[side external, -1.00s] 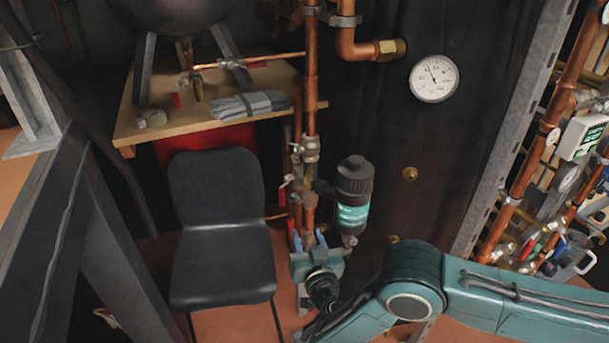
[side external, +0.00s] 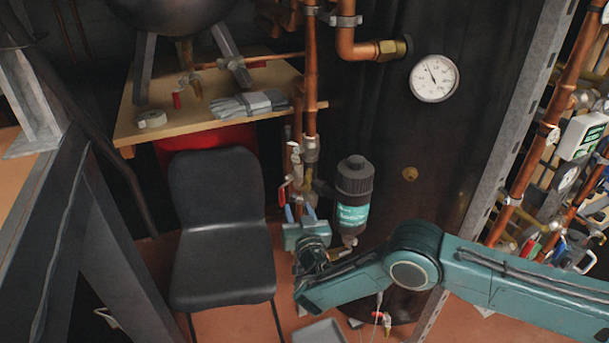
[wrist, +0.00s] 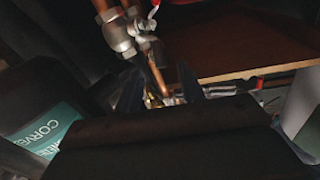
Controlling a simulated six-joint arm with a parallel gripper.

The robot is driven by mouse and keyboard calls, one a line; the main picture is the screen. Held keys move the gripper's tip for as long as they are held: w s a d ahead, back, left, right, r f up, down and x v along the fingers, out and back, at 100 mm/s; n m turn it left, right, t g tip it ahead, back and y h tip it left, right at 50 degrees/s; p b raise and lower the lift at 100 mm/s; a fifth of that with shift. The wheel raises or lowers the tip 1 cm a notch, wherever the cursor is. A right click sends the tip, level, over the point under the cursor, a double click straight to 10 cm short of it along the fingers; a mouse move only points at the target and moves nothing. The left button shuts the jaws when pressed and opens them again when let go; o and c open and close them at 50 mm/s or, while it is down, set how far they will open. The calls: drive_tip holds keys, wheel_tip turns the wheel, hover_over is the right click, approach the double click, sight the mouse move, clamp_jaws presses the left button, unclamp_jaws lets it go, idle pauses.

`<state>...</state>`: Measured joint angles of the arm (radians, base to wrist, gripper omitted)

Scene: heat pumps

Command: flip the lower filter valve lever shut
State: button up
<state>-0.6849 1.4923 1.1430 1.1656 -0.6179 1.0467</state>
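The dark filter canister (side external: 355,180) with its teal label stands beside the vertical copper pipe; it also shows at the left of the wrist view (wrist: 45,130). A red lever (side external: 283,193) hangs on the pipework left of the filter, just above my gripper. I cannot tell whether it is the lower valve's lever. My gripper (side external: 300,212) points up under this pipework, its bluish fingers apart. In the wrist view my dark fingers (wrist: 160,88) are spread, with a brass piece (wrist: 152,101) showing between them. No contact can be made out.
A black chair (side external: 222,220) stands left of the pipes. Above it is a wooden shelf (side external: 190,124) with gloves (side external: 248,103). A dark cylinder (side external: 400,130) with a dial gauge (side external: 434,78) is behind. A grey tray (side external: 320,332) lies on the floor.

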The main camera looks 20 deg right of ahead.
sight(295, 199)
drive_tip(key=shift+w+d, duration=0.2)
drive_tip(key=shift+w, duration=0.95)
drive_tip(key=shift+w+d, duration=0.15)
drive_tip(key=shift+w, duration=1)
clamp_jaws()
